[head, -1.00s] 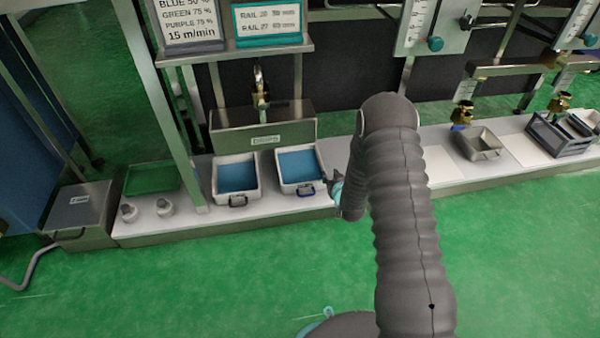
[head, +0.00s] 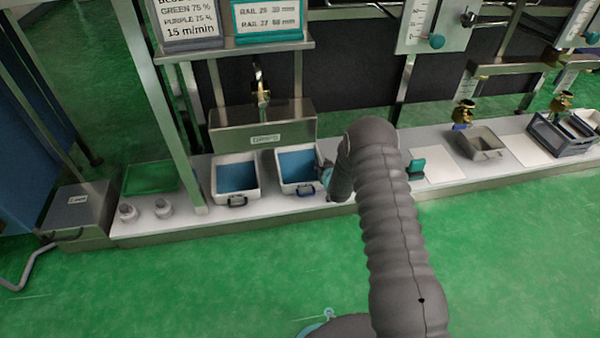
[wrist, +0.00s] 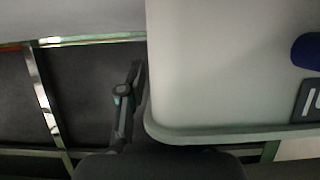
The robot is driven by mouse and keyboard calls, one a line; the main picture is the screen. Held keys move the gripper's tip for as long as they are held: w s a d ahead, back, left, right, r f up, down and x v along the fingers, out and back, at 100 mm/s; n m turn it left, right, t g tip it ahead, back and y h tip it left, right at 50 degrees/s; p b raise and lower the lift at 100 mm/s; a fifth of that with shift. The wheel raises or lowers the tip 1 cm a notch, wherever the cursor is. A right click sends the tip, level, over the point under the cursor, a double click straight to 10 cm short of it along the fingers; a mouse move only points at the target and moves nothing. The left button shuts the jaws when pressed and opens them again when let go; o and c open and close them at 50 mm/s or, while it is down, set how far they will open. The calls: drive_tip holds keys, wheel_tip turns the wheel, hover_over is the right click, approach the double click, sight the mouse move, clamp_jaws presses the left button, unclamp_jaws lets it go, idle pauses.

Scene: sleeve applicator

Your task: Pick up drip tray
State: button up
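Two white trays with blue inside stand side by side below a metal box labelled DRIPS (head: 265,140): a left tray (head: 236,197) and a right tray (head: 300,187). Each has a dark handle at the front. My gripper (head: 326,177) is at the right tray's right side, mostly hidden behind my arm. In the wrist view a large pale surface with a rounded corner, apparently the tray (wrist: 225,70), fills the right. One dark finger shows just left of its edge; the other finger is hidden. Contact and finger opening are unclear.
A brass tap (head: 260,85) hangs above the trays. A teal item (head: 416,168) and a metal basin (head: 482,144) are to the right.

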clamp_jaws()
drive_tip(key=shift+r, duration=0.1)
